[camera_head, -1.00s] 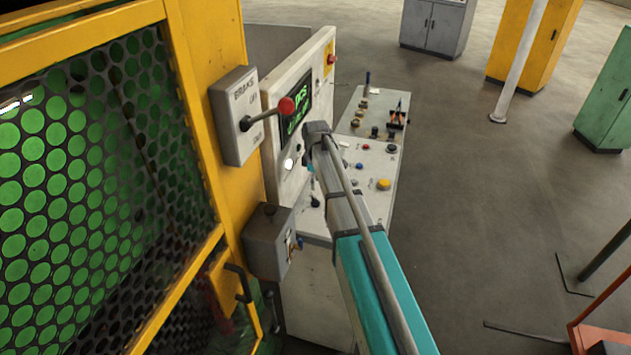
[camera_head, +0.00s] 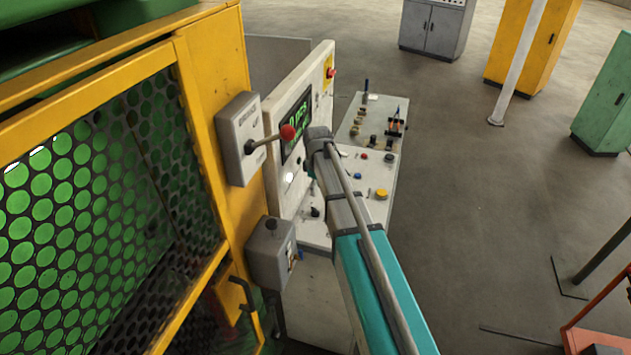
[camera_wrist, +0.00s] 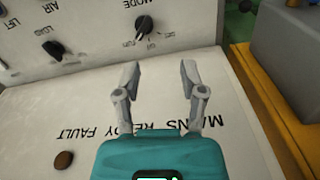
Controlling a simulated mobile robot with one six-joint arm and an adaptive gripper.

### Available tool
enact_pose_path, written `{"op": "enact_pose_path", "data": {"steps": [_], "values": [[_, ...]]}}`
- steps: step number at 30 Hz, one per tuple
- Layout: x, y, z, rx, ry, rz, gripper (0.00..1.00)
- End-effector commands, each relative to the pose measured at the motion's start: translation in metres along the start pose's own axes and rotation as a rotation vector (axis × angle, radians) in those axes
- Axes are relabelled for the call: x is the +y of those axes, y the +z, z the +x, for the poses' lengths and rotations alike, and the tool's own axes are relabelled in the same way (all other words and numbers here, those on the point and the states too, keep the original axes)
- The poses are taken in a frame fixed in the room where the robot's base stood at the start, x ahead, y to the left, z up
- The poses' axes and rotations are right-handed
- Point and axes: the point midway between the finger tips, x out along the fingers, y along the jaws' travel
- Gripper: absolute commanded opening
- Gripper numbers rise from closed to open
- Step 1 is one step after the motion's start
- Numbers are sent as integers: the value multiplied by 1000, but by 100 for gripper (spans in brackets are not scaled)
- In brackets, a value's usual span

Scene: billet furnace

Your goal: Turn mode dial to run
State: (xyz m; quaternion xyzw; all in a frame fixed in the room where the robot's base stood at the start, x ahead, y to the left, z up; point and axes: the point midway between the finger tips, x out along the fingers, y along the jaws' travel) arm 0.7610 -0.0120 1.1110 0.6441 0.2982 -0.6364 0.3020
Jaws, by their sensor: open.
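The mode dial (camera_wrist: 143,27) is a black knob with a light pointer line on the white panel at the top of the wrist view.
A second black knob (camera_wrist: 53,50) sits left of the dial. A sloped panel surface lettered MAINS READY FAULT (camera_wrist: 190,120) lies under my gripper.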

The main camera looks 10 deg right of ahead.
Motion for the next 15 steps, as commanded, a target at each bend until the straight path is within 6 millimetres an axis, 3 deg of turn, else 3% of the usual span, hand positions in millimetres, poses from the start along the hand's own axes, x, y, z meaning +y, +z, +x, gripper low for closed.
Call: {"op": "enact_pose_path", "data": {"steps": [15], "values": [[-63, 45, 5, 16, 14, 324, 53]]}}
